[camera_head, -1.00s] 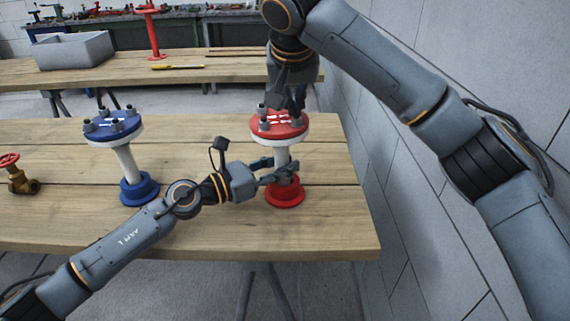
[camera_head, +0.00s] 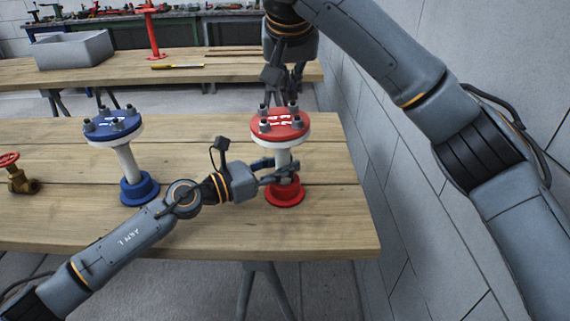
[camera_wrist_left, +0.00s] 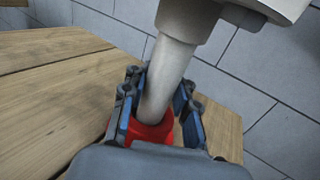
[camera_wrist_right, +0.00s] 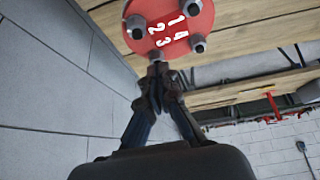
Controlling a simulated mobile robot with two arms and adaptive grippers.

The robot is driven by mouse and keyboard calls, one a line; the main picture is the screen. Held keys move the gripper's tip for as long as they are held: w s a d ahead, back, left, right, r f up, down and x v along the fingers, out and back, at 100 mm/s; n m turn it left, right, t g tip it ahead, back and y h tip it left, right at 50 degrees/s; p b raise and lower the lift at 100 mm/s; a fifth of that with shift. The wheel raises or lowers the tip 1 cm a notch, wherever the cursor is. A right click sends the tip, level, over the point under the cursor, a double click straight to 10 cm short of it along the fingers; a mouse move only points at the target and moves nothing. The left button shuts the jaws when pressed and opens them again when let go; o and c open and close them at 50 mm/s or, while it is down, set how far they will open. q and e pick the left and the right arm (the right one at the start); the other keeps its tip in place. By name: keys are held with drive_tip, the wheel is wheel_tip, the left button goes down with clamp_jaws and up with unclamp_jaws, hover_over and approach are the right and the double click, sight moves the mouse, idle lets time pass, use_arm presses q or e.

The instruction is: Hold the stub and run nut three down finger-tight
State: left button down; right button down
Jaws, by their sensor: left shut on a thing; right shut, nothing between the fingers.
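The red-topped stub stands upright on the bench, with a red numbered flange (camera_head: 279,124), a pale pipe (camera_head: 283,158) and a red base (camera_head: 285,194). Several grey nuts on studs stand around the flange's rim. My left gripper (camera_head: 287,170) is shut on the pipe just above the base; its fingers lie on both sides of the pipe (camera_wrist_left: 168,75) in the left wrist view. My right gripper (camera_head: 283,92) points down above the flange's far side, shut and empty. In the right wrist view its fingertips (camera_wrist_right: 160,78) are close to one nut (camera_wrist_right: 155,56); whether they touch is unclear.
A blue-topped stub (camera_head: 114,127) stands to the left on the same bench (camera_head: 210,225). A brass valve with a red handwheel (camera_head: 20,175) is at the far left. A grey wall (camera_head: 430,240) runs close along the right. A second bench with a grey bin (camera_head: 72,50) stands behind.

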drive_tip(key=shift+r, duration=1.1)
